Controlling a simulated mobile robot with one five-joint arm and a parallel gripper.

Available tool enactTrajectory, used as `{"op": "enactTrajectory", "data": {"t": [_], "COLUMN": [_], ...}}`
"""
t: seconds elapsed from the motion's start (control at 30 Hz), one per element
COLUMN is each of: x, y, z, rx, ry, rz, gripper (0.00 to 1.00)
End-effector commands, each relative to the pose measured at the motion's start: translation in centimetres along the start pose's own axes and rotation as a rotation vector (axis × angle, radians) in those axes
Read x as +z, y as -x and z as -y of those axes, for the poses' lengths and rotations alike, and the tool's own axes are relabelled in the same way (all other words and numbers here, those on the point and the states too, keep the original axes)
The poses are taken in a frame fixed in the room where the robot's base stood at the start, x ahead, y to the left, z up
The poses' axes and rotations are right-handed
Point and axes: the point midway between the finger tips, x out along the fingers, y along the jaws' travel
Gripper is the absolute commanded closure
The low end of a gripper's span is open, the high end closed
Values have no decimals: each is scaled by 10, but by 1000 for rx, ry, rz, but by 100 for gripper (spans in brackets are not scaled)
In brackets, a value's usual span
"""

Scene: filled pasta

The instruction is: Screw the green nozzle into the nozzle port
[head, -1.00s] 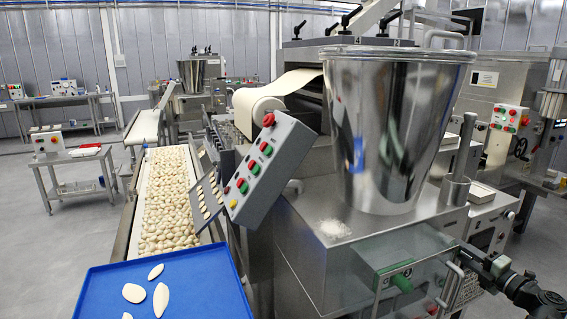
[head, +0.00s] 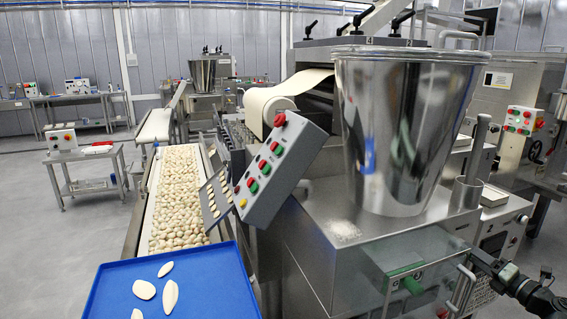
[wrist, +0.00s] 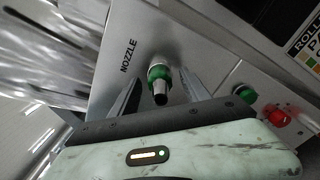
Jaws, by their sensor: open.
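The green nozzle (wrist: 158,74) has a green collar and a dark metal tip. In the wrist view it sticks out from a steel panel beside the printed word NOZZLE. Its base end is at the panel, where the nozzle port is covered; I cannot tell how far it is screwed in. My gripper (wrist: 161,84) is open, with one finger on each side of the nozzle and visible gaps between. In the head view my dark arm enters at the lower right, and my gripper cannot be made out.
A green button (wrist: 244,93) and a red button (wrist: 277,115) sit on the panel to the right. In the head view a steel hopper (head: 405,130) stands on the machine. A tilted control box (head: 268,170), a blue tray (head: 205,285) and a pasta conveyor (head: 178,195) are to its left.

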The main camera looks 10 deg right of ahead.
Motion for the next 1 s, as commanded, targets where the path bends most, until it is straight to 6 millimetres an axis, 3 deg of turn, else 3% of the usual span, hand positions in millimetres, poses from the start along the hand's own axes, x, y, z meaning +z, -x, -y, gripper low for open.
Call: {"op": "enactTrajectory", "data": {"t": [0.2, 0.47, 0.9, 1.0], "x": [0, 0, 0, 0], "y": [0, 0, 0, 0], "z": [0, 0, 0, 0], "rx": [0, 0, 0, 0], "ry": [395, 510, 1355, 1454], "rz": [0, 0, 0, 0], "gripper": [45, 45, 45, 45]}}
